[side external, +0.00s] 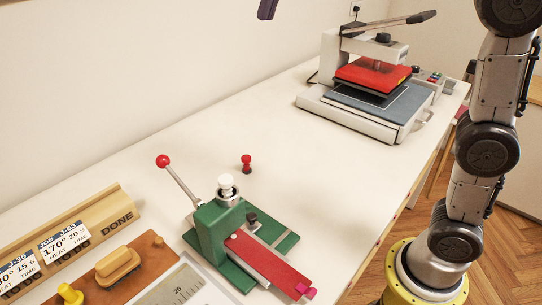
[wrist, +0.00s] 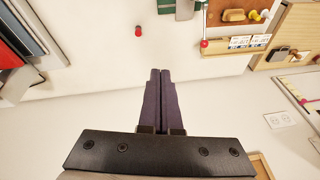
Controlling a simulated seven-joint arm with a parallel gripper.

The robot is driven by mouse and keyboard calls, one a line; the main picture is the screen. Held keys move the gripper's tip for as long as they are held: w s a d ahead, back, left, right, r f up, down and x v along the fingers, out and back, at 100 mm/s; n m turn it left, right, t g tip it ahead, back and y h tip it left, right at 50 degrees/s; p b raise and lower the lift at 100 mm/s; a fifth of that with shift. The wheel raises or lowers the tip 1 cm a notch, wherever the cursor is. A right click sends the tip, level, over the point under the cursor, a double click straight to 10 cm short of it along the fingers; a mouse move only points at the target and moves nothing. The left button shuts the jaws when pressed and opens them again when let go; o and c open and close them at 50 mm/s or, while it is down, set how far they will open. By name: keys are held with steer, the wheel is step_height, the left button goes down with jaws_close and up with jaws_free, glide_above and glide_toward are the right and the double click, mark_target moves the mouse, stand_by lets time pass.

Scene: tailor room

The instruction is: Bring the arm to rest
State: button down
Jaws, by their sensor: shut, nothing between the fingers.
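My gripper (wrist: 161,72) shows in the wrist view with its two dark fingers pressed together and nothing between them. In the side view only the dark tip of my gripper (side external: 267,9) shows at the top edge, high above the table and apart from everything on it. The rest of the gripper is out of that frame. My arm stands at the right of the side view.
The white table (side external: 150,150) holds a heat press (side external: 372,75) at the back, a green hand press (side external: 215,235) in front and a small red-topped piece (side external: 246,163). A wooden card rack (side external: 100,215) and brush (side external: 117,267) lie front left. The table's middle is mostly clear.

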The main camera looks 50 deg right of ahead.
steer(key=s+d+f+t, duration=0.1)
steer(key=s+d+f, duration=0.2)
steer(key=s, duration=0.3)
steer(key=s+d+f, duration=0.3)
steer(key=s, duration=0.4)
steer(key=s+f+n, duration=0.1)
steer(key=s+f, duration=0.2)
steer(key=f, duration=0.6)
steer(key=s+d+f+n+t, duration=0.1)
steer(key=s+f, duration=0.3)
steer(key=f, duration=0.6)
steer(key=shift+s+d+h, duration=0.25)
steer(key=shift+s+h, duration=0.05)
steer(key=shift+h, duration=0.1)
